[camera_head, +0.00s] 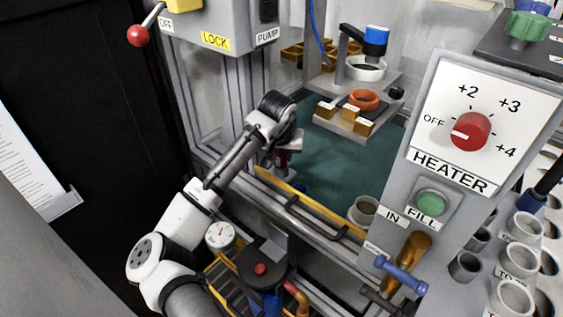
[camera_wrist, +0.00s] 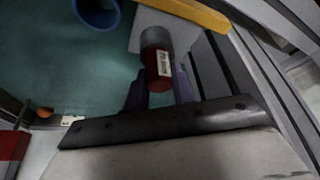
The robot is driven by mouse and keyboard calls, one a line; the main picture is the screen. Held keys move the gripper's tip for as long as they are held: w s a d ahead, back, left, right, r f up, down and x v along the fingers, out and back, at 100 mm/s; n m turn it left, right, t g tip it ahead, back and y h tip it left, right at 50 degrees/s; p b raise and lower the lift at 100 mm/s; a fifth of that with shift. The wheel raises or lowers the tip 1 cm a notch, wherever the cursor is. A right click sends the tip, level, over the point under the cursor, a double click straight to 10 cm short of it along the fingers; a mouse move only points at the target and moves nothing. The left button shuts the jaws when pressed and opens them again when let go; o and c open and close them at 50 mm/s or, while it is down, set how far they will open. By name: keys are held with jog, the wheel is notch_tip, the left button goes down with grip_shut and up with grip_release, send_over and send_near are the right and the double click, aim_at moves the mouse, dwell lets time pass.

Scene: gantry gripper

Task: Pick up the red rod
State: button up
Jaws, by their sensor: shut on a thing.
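The red rod (camera_wrist: 158,82) shows in the wrist view as a dark red cylinder with a white label and a grey end. It stands between the two fingers of my gripper (camera_wrist: 160,92), which is shut on it. In the head view my gripper (camera_head: 287,146) is just inside the enclosure, over the yellow-edged front sill. A small red part of the rod (camera_head: 282,159) shows below it; the rest is hidden by the gripper. Whether the rod's lower end touches anything cannot be told.
A blue round cup (camera_wrist: 97,10) is near the rod. The green floor (camera_head: 330,160) is mostly clear. A grey cup (camera_head: 363,209) stands by the yellow rail (camera_head: 310,205). A platform with an orange ring (camera_head: 364,99) is at the back. The heater panel (camera_head: 455,150) rises at right.

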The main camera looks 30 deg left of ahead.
jog(key=shift+r, duration=0.15)
notch_tip(320, 180, up, 7)
jog(key=shift+r+p, duration=0.1)
jog(key=shift+p, duration=0.3)
jog(key=s+d, duration=0.4)
jog(key=s, duration=0.4)
jog(key=s+d, duration=0.4)
jog(key=s, duration=0.4)
jog(key=shift+f, duration=0.25)
jog(key=shift+s, duration=0.25)
